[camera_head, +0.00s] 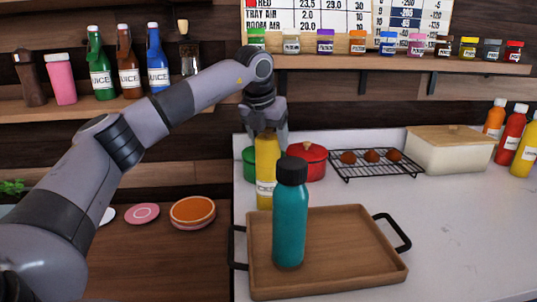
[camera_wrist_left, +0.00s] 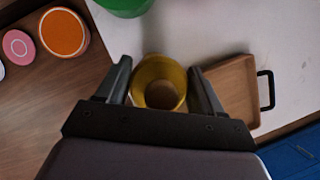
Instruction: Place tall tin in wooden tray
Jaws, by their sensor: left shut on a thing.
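The tall tin (camera_head: 266,172) is a yellow cylinder with a pale label, upright behind the tray's far left corner in the head view. My left gripper (camera_head: 266,130) is shut on its upper part from above. In the left wrist view the tin (camera_wrist_left: 158,68) is open-topped, between the two fingers of the gripper (camera_wrist_left: 160,85). The wooden tray (camera_head: 345,255), with black handles, lies on the white counter; part of it shows at right in the wrist view (camera_wrist_left: 235,90). I cannot tell whether the tin's base touches anything. My right gripper is not in view.
A teal bottle (camera_head: 290,222) with a black cap stands in the tray's left part; the right part is bare. Behind are a green pot (camera_head: 249,160), a red pot (camera_head: 308,160), a wire rack (camera_head: 375,168) and a cream bin (camera_head: 450,152). Shelves with bottles and jars hang above.

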